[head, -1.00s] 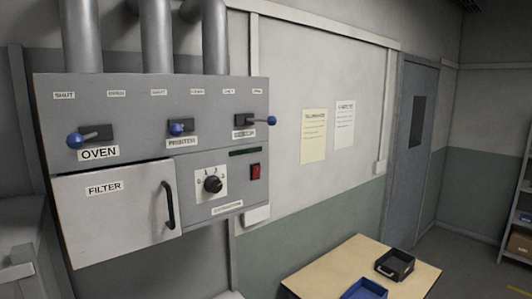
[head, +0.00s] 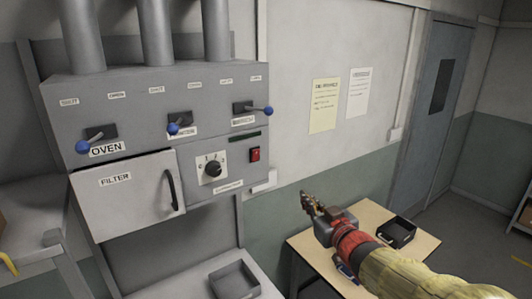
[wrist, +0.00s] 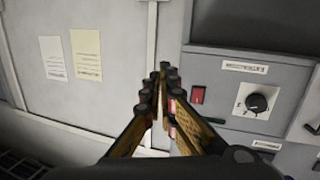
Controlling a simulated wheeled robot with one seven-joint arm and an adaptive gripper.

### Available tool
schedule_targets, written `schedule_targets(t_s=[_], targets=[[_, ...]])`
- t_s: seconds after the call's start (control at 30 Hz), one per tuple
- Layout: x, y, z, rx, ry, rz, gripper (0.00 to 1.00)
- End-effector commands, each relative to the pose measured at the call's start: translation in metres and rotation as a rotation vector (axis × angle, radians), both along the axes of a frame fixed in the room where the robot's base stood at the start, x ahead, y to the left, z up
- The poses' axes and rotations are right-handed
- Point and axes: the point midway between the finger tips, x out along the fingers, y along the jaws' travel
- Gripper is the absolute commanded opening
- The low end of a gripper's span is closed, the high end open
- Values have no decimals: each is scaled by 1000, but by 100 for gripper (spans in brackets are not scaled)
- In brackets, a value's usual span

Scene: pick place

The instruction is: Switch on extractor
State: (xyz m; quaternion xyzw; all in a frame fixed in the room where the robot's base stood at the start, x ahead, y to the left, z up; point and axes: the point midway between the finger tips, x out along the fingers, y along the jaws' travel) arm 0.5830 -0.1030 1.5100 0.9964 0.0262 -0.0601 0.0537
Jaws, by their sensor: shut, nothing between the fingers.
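The grey extractor panel (head: 217,138) hangs on the wall at the left in the head view. It carries a red rocker switch (head: 255,154) and a black rotary dial (head: 212,169) on a white plate. In the wrist view, which looks upside down, the red switch (wrist: 197,95) and dial (wrist: 257,103) sit right of my fingers. My gripper (head: 309,203) is shut and empty, in front of the wall to the right of the panel. It also shows in the wrist view (wrist: 160,75). It appears apart from the panel. I cannot tell the switch's position.
Three blue-knobbed levers, such as the oven lever (head: 82,146), stick out above. The filter door (head: 125,203) has a black handle. A wooden table (head: 420,246) with a black tray (head: 396,233) stands below my arm. A grey bin (head: 235,281) sits below the panel.

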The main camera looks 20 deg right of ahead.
Motion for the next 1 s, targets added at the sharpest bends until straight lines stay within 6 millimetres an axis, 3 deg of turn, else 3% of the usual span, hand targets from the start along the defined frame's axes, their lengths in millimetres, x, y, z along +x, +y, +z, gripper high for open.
schedule_targets(t_s=[0.2, 0.33, 0.8, 1.0], targets=[[-2, 50, 53, 70, -177, 193, 0], [-8, 65, 68, 114, -227, 253, 0], [-9, 69, 74, 152, -240, 268, 0], [7, 74, 76, 153, -239, 270, 0]])
